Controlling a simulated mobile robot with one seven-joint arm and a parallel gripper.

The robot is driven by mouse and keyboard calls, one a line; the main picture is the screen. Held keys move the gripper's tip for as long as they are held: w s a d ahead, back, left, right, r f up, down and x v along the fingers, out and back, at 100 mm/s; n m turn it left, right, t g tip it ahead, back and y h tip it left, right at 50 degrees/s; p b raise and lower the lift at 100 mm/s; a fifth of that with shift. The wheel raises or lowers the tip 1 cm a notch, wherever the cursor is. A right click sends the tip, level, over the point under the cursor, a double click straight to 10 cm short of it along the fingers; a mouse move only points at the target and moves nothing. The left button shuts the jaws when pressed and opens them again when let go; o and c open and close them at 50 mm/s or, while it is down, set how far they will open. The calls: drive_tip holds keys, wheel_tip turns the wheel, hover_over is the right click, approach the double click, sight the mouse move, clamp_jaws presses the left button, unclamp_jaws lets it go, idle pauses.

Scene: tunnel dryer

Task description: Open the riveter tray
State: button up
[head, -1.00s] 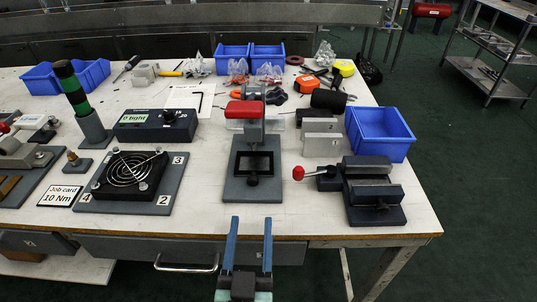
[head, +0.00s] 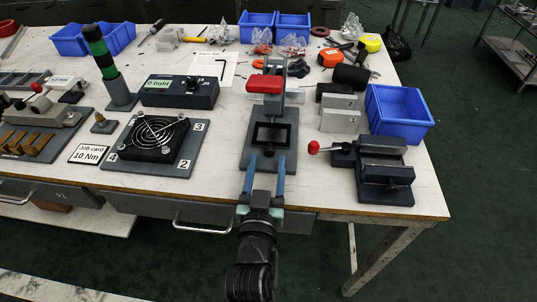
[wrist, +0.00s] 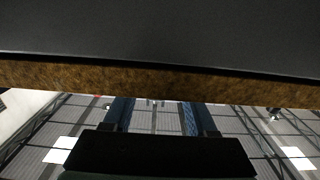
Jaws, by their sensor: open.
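A bench press with a red handle (head: 266,84) stands on a grey base plate (head: 250,158); it looks like the riveter. A black square tray (head: 271,133) with a dark knob (head: 268,151) at its front sits low on this base. My gripper (head: 265,165) is open and empty, its two blue fingers pointing at the front of the base, on either side of the knob's line. I cannot tell their exact height or whether they touch anything. The wrist view shows the blue fingers (wrist: 155,105) apart below a brown board edge, without the tray.
A fan on a plate (head: 155,138) lies left of the press, a vise with a red-knobbed lever (head: 384,172) right. A blue bin (head: 399,113) stands behind the vise. A drawer with a metal handle (head: 203,229) is under the front edge of the white bench (head: 330,190).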

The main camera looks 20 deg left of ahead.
sight(271, 138)
drive_tip(key=shift+x, duration=1.4)
clamp_jaws()
idle(0.5)
